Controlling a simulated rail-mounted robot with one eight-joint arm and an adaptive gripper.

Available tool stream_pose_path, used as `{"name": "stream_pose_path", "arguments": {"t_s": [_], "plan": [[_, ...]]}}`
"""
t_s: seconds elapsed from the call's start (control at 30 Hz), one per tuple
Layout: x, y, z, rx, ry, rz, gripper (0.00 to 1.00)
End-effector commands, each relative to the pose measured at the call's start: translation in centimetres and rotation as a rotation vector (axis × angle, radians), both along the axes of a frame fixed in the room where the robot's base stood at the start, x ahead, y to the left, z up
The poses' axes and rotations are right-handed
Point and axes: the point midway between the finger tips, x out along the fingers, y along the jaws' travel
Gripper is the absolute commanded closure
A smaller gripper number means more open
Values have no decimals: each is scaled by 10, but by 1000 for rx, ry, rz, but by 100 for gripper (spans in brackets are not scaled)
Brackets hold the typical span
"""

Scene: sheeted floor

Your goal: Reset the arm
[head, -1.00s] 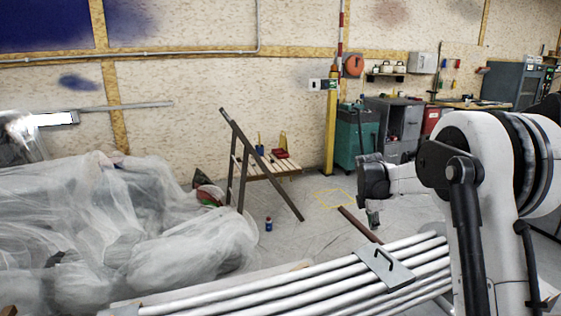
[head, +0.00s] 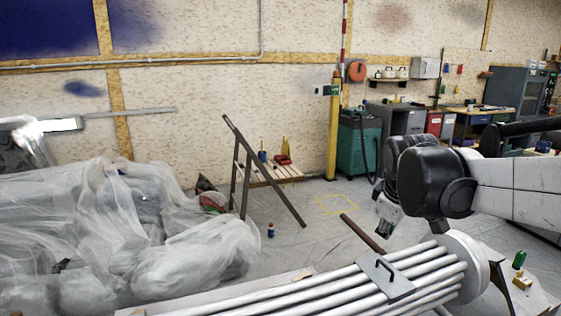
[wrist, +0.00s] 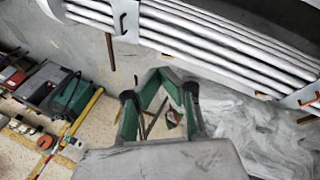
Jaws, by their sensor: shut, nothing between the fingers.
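My gripper (head: 384,228) hangs from the dark wrist at the right of the head view, tilted downward, above and behind the far end of the bundle of white pipes. My arm reaches in from the right edge of the head view.
White pipes (head: 330,292) with a handled clamp plate (head: 386,278) lie in front. Plastic-sheeted furniture (head: 110,230) fills the left. A green cabinet (head: 358,142) stands by the wall.

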Motion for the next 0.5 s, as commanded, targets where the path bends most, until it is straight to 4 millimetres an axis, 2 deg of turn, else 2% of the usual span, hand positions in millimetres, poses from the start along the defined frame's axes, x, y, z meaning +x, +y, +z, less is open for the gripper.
{"name": "stream_pose_path", "arguments": {"t_s": [0.03,0.2,0.5], "plan": [[-16,3,6,23,-16,-33,100],[-62,14,14,110,-69,-159,100],[-140,30,10,277,-152,-379,100]]}}
